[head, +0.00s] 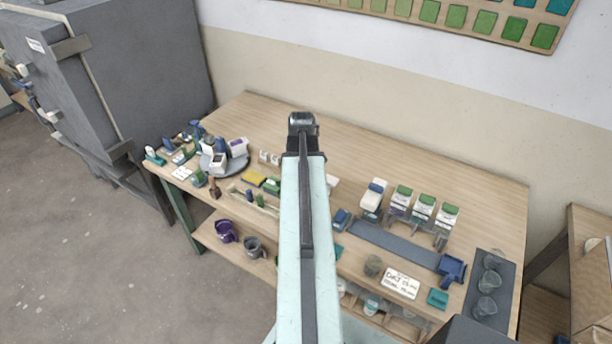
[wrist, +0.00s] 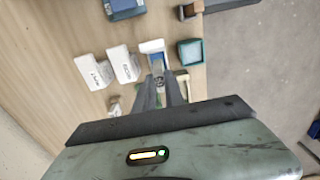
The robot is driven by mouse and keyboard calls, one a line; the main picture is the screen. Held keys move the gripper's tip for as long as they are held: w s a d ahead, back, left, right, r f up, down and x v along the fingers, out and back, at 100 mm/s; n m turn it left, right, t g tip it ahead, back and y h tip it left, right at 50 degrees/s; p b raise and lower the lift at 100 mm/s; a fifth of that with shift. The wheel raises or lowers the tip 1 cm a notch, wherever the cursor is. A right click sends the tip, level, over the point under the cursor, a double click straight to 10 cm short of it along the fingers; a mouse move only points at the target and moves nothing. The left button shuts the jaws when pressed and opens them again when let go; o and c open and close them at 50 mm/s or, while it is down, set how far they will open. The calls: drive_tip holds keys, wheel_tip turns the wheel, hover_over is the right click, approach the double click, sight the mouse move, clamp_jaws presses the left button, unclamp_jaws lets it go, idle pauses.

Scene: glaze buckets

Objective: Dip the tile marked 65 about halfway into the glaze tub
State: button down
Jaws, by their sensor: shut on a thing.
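My gripper (wrist: 159,82) points down over the table in the wrist view. Its fingers are closed together on a small greyish piece (wrist: 158,67), apparently a tile; no number can be read on it. A white item with a blue face (wrist: 153,47) lies just beyond the fingertips; I cannot tell whether the held piece touches it. Two white blocks with dark markings, one (wrist: 95,71) and another (wrist: 124,63), stand to its left, their text too small to read. In the head view, my arm hides the fingertips and held piece. I cannot identify the glaze tub with certainty.
An open teal box (wrist: 190,52) is right of the fingertips. On the table (head: 350,150), white containers with green tops (head: 424,207) stand at the right. A round grey tray (head: 236,165) holds several items at the left. The table's back strip is clear.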

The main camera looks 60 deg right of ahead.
drive_tip(key=shift+d+f+b, duration=0.2)
drive_tip(key=shift+f+b, duration=1.15)
drive_tip(key=shift+b, duration=0.65)
drive_tip(key=shift+f, duration=0.15)
drive_tip(key=shift+f+b, duration=2.7)
drive_tip(key=shift+b, duration=0.15)
drive_tip(key=shift+r, duration=0.15)
drive_tip(key=shift+r+p, duration=2.4)
drive_tip(key=shift+p, duration=0.15)
